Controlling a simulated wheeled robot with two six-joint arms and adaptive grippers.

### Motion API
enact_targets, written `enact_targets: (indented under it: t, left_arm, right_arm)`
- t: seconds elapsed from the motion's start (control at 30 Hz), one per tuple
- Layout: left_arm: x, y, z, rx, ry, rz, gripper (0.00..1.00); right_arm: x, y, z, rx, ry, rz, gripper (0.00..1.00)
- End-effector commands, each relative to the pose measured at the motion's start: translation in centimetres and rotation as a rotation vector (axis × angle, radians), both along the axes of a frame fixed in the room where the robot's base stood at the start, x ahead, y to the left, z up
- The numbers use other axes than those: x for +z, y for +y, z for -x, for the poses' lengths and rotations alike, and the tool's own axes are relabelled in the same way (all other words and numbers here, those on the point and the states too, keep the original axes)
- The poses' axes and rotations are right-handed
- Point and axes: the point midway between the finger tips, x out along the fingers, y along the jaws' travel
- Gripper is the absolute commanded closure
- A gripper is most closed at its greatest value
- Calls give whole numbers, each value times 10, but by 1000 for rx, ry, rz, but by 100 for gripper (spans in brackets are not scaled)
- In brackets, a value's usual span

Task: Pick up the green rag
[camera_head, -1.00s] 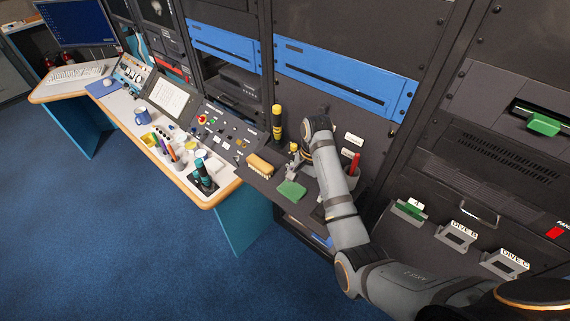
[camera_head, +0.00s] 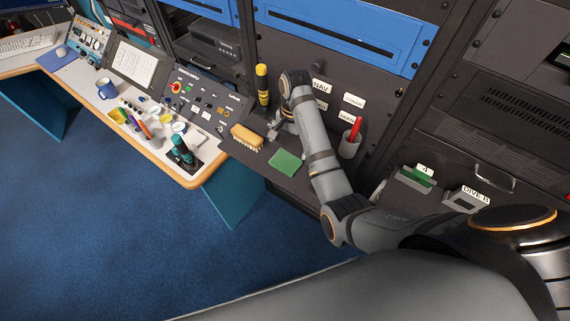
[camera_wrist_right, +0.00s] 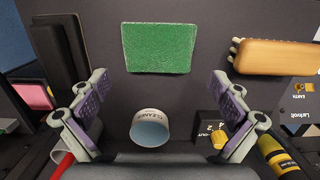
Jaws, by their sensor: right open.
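The green rag (camera_head: 285,161) lies flat on the dark shelf, in front of my right arm in the head view. In the right wrist view the rag (camera_wrist_right: 160,47) is a flat green rectangle at the top middle, beyond the fingertips. My right gripper (camera_head: 276,128) is over the back of the shelf, behind the rag. Its two purple-padded fingers (camera_wrist_right: 161,85) are wide apart and empty in the wrist view. They do not touch the rag. My left gripper is not in view.
A wooden brush (camera_head: 246,137) lies left of the rag. A yellow-black cylinder (camera_head: 262,86) stands behind it. In the wrist view, a cup labelled CLEANER (camera_wrist_right: 150,130) and a yellow knob (camera_wrist_right: 220,140) sit between the fingers.

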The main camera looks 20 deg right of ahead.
Motion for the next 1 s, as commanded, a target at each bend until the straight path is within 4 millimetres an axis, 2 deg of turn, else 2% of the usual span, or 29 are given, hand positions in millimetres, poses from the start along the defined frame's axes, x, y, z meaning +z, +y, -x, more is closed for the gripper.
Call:
enact_targets:
  t: [0.1,0.23,0.4,0.57,0.87,1.0]
  left_arm:
    - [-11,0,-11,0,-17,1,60]
    - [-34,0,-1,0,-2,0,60]
    - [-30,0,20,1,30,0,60]
    - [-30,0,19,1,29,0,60]
    - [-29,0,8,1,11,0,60]
    - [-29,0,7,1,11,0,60]
  right_arm:
    - [-13,3,2,1,1,-2,0]
    - [-36,10,5,1,3,-2,0]
    - [-49,12,6,0,2,0,0]
    - [-49,12,6,0,1,0,0]
    - [-49,12,6,0,1,0,38]
    - [-49,12,6,0,1,0,40]
